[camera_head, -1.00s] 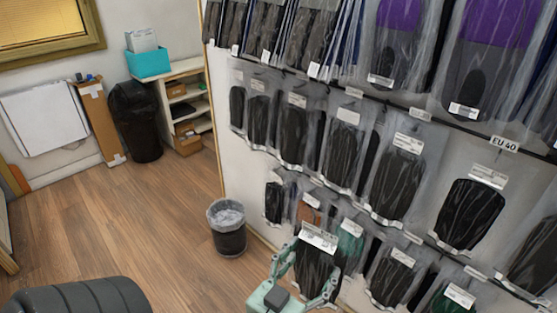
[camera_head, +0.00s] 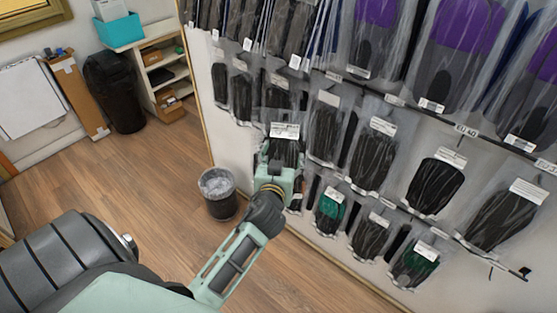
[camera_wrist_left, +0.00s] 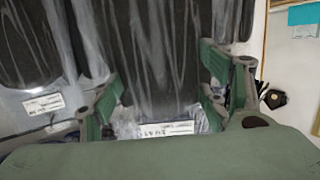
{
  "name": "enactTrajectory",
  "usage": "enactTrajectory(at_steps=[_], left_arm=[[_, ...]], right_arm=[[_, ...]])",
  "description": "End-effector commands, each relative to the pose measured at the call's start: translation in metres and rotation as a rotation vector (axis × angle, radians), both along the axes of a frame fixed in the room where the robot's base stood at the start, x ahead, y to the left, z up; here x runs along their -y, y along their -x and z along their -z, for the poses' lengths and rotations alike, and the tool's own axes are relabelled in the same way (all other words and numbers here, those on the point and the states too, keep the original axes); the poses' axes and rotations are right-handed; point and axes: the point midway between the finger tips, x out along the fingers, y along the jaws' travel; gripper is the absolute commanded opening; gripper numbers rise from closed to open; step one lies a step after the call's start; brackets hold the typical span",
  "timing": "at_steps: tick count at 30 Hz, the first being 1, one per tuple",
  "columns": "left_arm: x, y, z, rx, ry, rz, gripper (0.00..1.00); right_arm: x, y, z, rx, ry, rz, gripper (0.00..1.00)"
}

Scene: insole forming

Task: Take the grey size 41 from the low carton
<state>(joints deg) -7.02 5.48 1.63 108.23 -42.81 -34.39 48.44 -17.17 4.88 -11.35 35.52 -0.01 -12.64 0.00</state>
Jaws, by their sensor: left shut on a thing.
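My left gripper (camera_head: 281,160) is in front of the wall rack, at the lower rows of hanging packets. It is shut on a clear bag with a dark insole (camera_head: 285,131); the bag's white label shows above the fingers. In the left wrist view the gripper's green fingers (camera_wrist_left: 162,88) stand on either side of the dark packet (camera_wrist_left: 158,50), with its label low between them. The label is too small to read for a size. I cannot make out a low carton for insoles. My right gripper is not in view.
The wall rack holds several rows of bagged insoles, with purple-and-grey ones (camera_head: 444,55) at top right and a green one (camera_head: 330,212) below. A lined waste bin (camera_head: 218,195) stands on open wooden floor. A shelf unit (camera_head: 148,85) with small boxes stands behind.

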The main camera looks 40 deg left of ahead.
Motion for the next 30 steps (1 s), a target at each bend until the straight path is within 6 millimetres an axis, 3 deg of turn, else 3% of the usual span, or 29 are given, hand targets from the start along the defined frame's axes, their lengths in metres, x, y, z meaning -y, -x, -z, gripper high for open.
enactTrajectory(at_steps=[7,15,30], left_arm=[[0.003,-0.031,-0.001,0.003,-0.001,0.001,0.27],[0.005,-0.052,-0.001,0.003,-0.001,0.002,0.27],[0.005,-0.057,-0.001,0.001,0.0,0.002,0.27]], right_arm=[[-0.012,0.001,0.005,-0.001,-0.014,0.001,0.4],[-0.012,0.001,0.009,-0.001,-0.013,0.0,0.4],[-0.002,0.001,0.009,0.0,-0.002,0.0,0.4]])
